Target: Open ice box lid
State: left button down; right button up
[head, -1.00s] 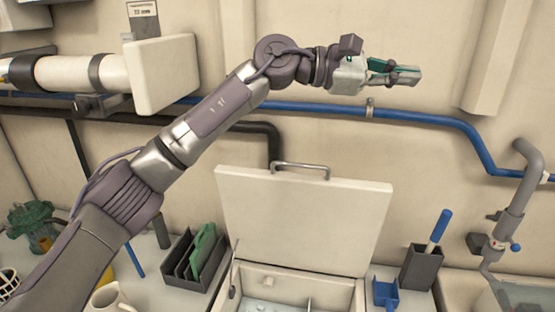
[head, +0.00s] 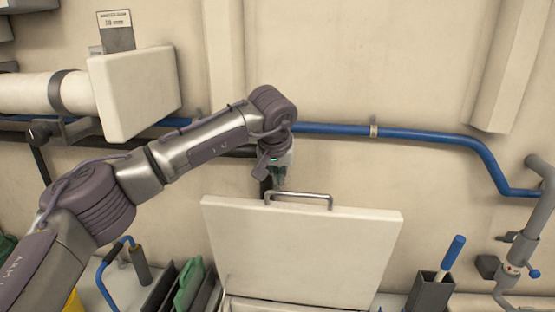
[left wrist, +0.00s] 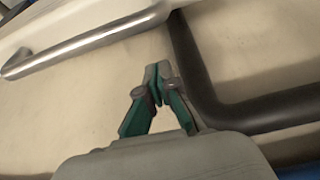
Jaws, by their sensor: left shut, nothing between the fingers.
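The ice box lid (head: 300,250) is a cream panel that stands raised, its inner or outer face toward me, with a metal bar handle (head: 299,196) along its top edge. The handle also shows in the left wrist view (left wrist: 85,42). My left gripper (head: 276,178) points down just behind and left of the handle, near the lid's top edge. In the left wrist view its green-sided fingers (left wrist: 157,88) are together with nothing between them, apart from the handle. The box opening below the lid is mostly cut off by the frame's bottom. My right gripper is not seen.
A blue pipe (head: 420,138) runs along the wall behind the lid. A black pipe (left wrist: 215,90) bends close beside my left fingers. A grey holder with a blue-handled tool (head: 430,291) stands right of the lid. A rack with green pieces (head: 188,285) stands left.

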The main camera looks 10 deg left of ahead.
aim_at(277, 192)
pick_arm(q)
jog(key=s+f+p, duration=0.1)
jog(key=s+f, duration=0.1)
jog(key=s, duration=0.1)
jog(key=shift+f+p, duration=0.2)
jog(key=shift+p, duration=0.15)
jog(key=shift+f, duration=0.1)
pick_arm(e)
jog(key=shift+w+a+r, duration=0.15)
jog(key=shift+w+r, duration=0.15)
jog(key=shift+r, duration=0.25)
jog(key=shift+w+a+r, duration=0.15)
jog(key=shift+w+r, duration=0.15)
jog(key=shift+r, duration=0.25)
